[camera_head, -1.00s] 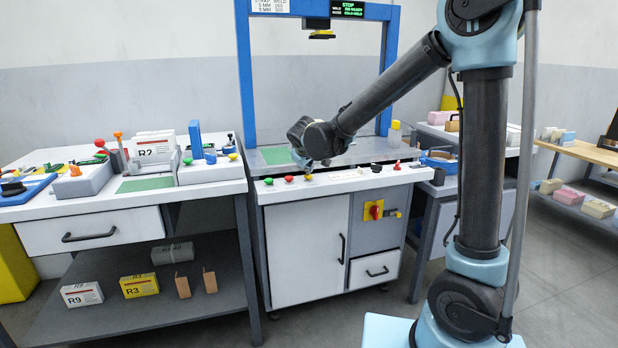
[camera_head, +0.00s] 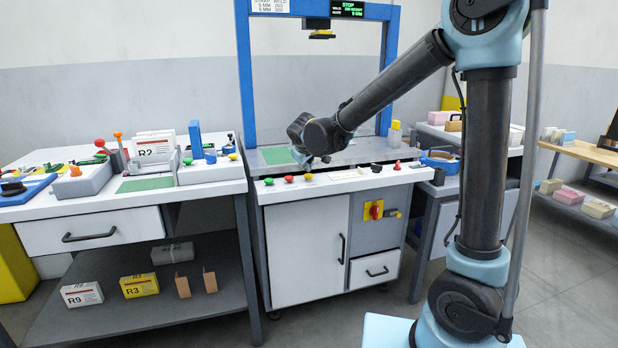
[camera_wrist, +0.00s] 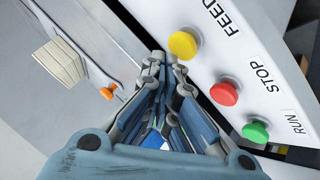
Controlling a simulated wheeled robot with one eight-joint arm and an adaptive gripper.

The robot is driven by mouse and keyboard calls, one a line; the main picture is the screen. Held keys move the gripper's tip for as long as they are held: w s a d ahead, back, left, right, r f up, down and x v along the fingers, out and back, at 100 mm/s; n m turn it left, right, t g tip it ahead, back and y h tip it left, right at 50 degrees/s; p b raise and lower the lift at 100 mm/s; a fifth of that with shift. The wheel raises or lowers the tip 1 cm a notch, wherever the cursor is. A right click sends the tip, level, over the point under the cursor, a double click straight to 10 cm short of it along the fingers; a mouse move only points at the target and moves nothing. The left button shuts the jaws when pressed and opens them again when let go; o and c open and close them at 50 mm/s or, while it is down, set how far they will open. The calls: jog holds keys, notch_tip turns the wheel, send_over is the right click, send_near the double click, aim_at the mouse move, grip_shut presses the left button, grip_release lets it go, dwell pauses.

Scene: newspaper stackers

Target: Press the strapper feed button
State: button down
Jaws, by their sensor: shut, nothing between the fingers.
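The yellow feed button (camera_wrist: 183,45) stands on the white strapper panel beside the word FEED in the wrist view. In the head view the yellow button (camera_head: 308,177) is on the front strip of the strapper. My gripper (camera_wrist: 165,60) is shut and empty, its fingertips just beside the yellow button in the picture; I cannot tell whether they touch. In the head view my gripper (camera_head: 308,163) is over the strapper's front edge, close above the yellow button. The red STOP button (camera_wrist: 224,93) and green RUN button (camera_wrist: 255,131) stand in the same row.
The strapper's blue arch (camera_head: 245,70) rises behind the panel. A red knob (camera_head: 397,164) stands farther right on it. A table (camera_head: 120,210) with boxes and tools stands at left. An orange knob (camera_wrist: 108,91) shows left of my gripper in the wrist view.

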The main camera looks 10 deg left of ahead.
jog(key=shift+r, duration=0.2)
jog(key=shift+r, duration=2.55)
